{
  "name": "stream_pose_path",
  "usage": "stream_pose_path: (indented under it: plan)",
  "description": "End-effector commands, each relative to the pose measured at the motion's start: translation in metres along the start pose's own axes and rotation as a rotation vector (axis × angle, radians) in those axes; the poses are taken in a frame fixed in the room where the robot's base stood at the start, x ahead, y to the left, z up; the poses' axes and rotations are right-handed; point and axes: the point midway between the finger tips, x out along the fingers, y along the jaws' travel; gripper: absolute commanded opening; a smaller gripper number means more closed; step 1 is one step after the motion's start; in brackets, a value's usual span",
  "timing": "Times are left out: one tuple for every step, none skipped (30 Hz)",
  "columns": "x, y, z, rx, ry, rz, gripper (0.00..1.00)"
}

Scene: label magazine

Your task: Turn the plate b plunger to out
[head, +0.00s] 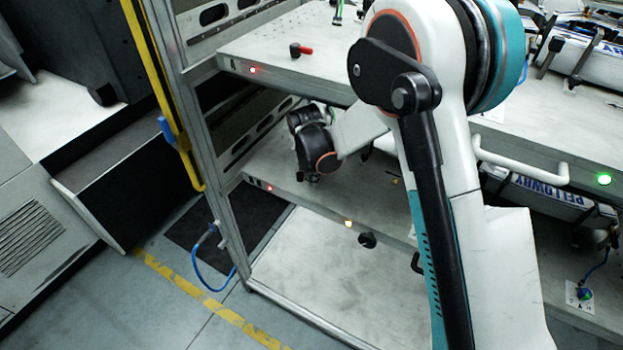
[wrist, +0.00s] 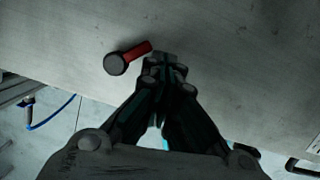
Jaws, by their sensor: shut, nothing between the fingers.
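In the wrist view a plunger with a round dark grey knob (wrist: 116,64) and a short red bar (wrist: 136,51) sits on a pale plate (wrist: 215,50). My gripper (wrist: 163,58) is shut and empty, its fingertips just right of the red bar's end. I cannot tell whether they touch it. In the head view my dark wrist is over the lower shelf plate (head: 285,190), and the fingertips cannot be made out there. Another red-barred plunger (head: 301,50) stands on the upper plate (head: 265,45), clear of my arm. No plate letter is readable.
A metal rack post (head: 200,130) and a yellow upright (head: 165,90) stand left of the plates. A blue hose (head: 208,280) hangs by the rack. A white handle (head: 520,170) juts from the upper plate's front. Red lamps (head: 253,70) and a green lamp (head: 604,179) are lit.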

Motion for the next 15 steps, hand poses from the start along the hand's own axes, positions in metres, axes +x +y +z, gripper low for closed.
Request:
stream_pose_path:
  plan:
    - [0.0007, -0.0003, 0.0022, 0.001, 0.0, 0.0, 0.0]
    - [0.0009, -0.0004, 0.0032, 0.001, 0.0, 0.0, 0.0]
    - [0.0012, -0.0004, 0.0044, 0.001, 0.0, 0.0, 0.0]
    - [0.0014, -0.0005, 0.0052, 0.001, 0.0, 0.0, 0.0]
    - [0.0015, -0.0005, 0.0059, 0.001, 0.0, 0.0, 0.0]
    - [0.0017, -0.0005, 0.0067, 0.001, 0.0, 0.0, 0.0]
    - [0.0018, -0.0005, 0.0072, 0.001, 0.0, 0.0, 0.0]
    - [0.0019, -0.0005, 0.0076, 0.001, 0.0, 0.0, 0.0]
    - [0.002, -0.0005, 0.0079, 0.001, 0.0, 0.0, 0.0]
    - [0.002, -0.0005, 0.008, 0.001, 0.0, 0.0, 0.0]
    - [0.002, -0.0004, 0.008, 0.001, 0.0, 0.0, 0.0]
    - [0.0019, -0.0004, 0.0079, 0.001, 0.0, 0.0, 0.0]
    - [0.0019, -0.0004, 0.0079, 0.001, 0.0, 0.0, 0.0]
    - [0.0019, -0.0005, 0.0078, 0.001, 0.0, 0.0, 0.0]
    - [0.0019, -0.0004, 0.0078, 0.001, 0.0, 0.0, 0.0]
